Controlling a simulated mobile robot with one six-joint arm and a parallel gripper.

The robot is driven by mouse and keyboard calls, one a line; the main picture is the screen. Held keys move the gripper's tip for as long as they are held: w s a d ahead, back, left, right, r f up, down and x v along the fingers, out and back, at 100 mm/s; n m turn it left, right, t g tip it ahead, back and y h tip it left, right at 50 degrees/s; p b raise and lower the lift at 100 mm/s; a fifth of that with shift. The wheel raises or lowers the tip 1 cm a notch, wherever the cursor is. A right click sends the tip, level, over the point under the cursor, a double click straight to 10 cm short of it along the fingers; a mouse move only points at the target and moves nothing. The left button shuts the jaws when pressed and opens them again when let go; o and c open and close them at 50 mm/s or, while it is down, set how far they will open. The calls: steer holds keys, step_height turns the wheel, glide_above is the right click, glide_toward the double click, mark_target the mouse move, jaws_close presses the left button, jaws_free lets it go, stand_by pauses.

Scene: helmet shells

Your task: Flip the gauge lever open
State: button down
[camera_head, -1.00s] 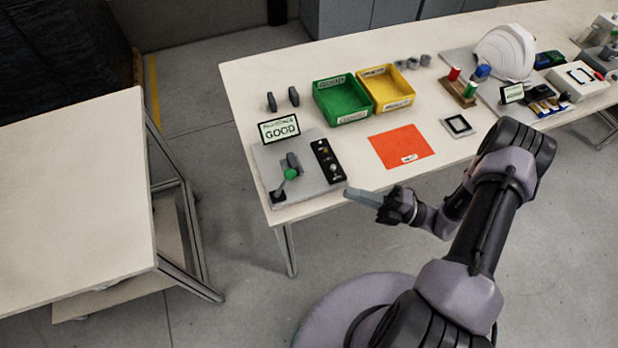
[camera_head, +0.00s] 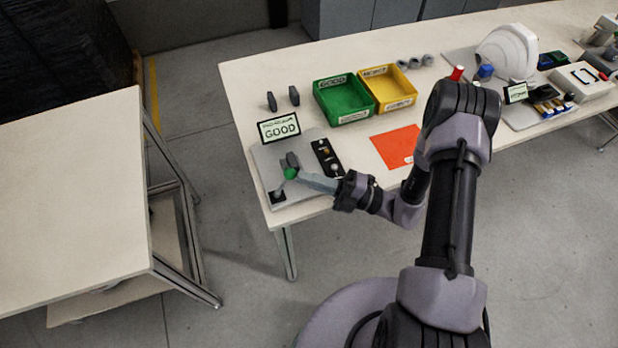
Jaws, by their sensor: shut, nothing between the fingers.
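The gauge (camera_head: 262,165) is a grey plate near the table's left front corner. Its lever (camera_head: 283,187) has a green ball knob (camera_head: 291,173) and stands at a black base on the plate. A dark part (camera_head: 290,160) sits just behind the knob. My gripper (camera_head: 301,176) is shut and empty, with its fingertips right beside the knob on its right side. I cannot tell whether they touch it. A small display (camera_head: 280,129) behind the plate reads GOOD.
A black button panel (camera_head: 326,157) is on the plate's right, close to my fingers. Green (camera_head: 342,101) and yellow (camera_head: 388,89) bins stand behind. Two dark parts (camera_head: 283,99) lie left of them. An orange mat (camera_head: 397,146) lies to the right.

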steer(key=shift+r, duration=0.1)
steer(key=p, duration=0.1)
steer(key=r+n+h+p, duration=0.1)
steer(key=p, duration=0.1)
steer(key=shift+s+a+r+g+p, duration=0.15)
steer(key=shift+a+r+g+p, duration=0.15)
steer(key=shift+a+g, duration=0.1)
steer(key=s+a+r+n+h+p, duration=0.1)
steer(key=a+r+n+h+p, duration=0.2)
steer(key=p, duration=0.9)
steer(key=a+h, duration=0.3)
steer(key=shift+s+r+n+g+h, duration=0.15)
steer(key=shift+s+n+g+h, duration=0.2)
steer(key=shift+n+g+h, duration=0.05)
